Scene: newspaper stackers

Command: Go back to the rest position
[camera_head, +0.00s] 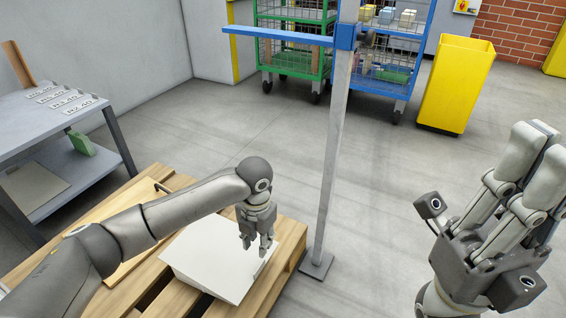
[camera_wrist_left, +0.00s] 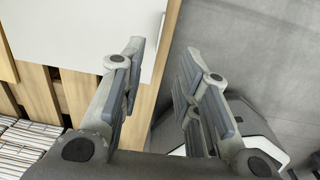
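My left gripper (camera_head: 258,243) points down over the right part of a white, flat-topped object (camera_head: 208,260) on the wooden pallet (camera_head: 288,238). In the left wrist view, its two fingers (camera_wrist_left: 160,55) stand apart with nothing between them. The white object (camera_wrist_left: 85,30) lies beyond the left finger there; I see no clear contact. My right gripper (camera_head: 535,165) is raised at the right of the head view, fingers pointing up, with no object visible in it. Its finger gap is hard to judge from this angle.
A blue-armed post (camera_head: 335,150) stands just right of the pallet. A grey shelf table (camera_head: 48,125) is at left. Green (camera_head: 295,62) and blue (camera_head: 385,75) wire carts and a yellow bin (camera_head: 455,85) stand behind. The floor between post and bin is clear.

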